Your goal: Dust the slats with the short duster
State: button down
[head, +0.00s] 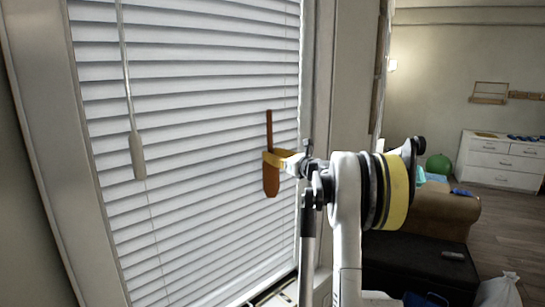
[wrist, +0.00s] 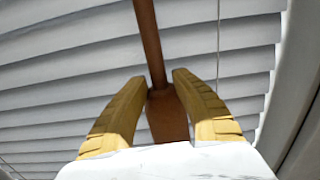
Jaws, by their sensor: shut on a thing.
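White horizontal slats (head: 200,150) of a window blind fill the left half of the head view, and they also fill the background of the wrist view (wrist: 60,75). The short duster (head: 270,182) is brown, with a thin stick pointing up and a wider, rounded part at the bottom. My gripper (head: 275,158), with yellow fingers, is shut around the duster where stick and wide part meet. In the wrist view the duster (wrist: 150,45) stands between the two finger pads (wrist: 160,85). It is upright in front of the slats at their right side; I cannot tell whether it touches them.
A wand (head: 137,155) hangs on a cord in front of the blind at left. The window frame (head: 318,80) edges the blind at right. Behind my arm are a brown armchair (head: 450,208), a dark chest (head: 430,268) and a white dresser (head: 505,162).

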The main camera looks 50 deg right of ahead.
aim_at(216, 165)
jog(key=shift+w+a+b, duration=0.15)
jog(key=shift+w+a, duration=0.1)
jog(key=shift+a, duration=3.3)
jog(key=shift+w+a+b, duration=0.2)
jog(key=shift+a, duration=3.35)
jog(key=shift+w+a+b, duration=0.15)
jog(key=shift+w+a, duration=0.1)
jog(key=shift+a, duration=3.3)
jog(key=shift+s, duration=0.1)
jog(key=shift+s+a, duration=0.1)
jog(key=shift+s, duration=2.85)
jog(key=s, duration=0.3)
jog(key=shift+a, duration=0.1)
